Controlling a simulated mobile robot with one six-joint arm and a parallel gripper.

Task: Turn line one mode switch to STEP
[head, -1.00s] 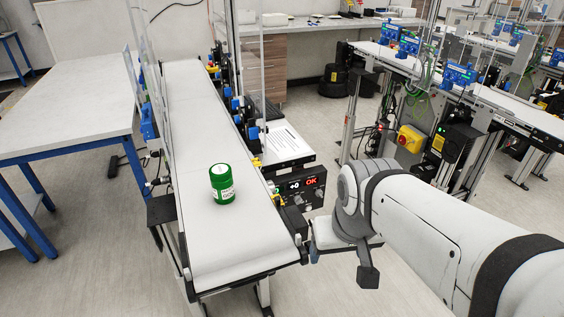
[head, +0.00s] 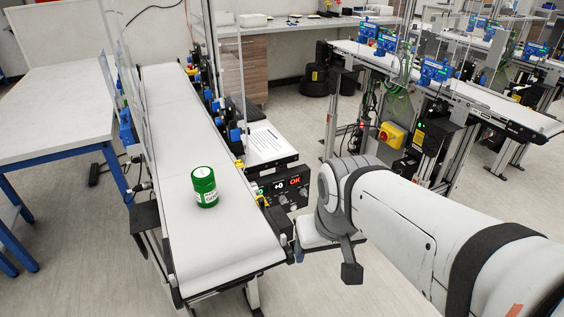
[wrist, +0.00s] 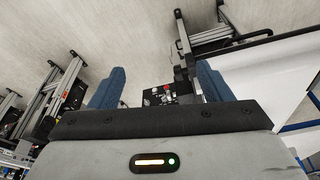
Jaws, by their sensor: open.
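The black control panel (head: 284,188) is on the right side of the near conveyor's front end. Its display shows "+0" and a red "OK", with small knobs below. I cannot tell which knob is the mode switch or read its setting. In the wrist view a dark panel (wrist: 168,95) with a red button and small light knobs shows between my fingers, some distance beyond them. My gripper (wrist: 158,84) is open and empty, its blue fingers wide apart.
A green jar (head: 204,187) stands on the white conveyor belt (head: 215,245). A printed sheet (head: 268,143) lies beside the belt, behind the panel. A white table (head: 55,110) stands at left. Another conveyor line with a yellow-and-red switch box (head: 390,135) is at right.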

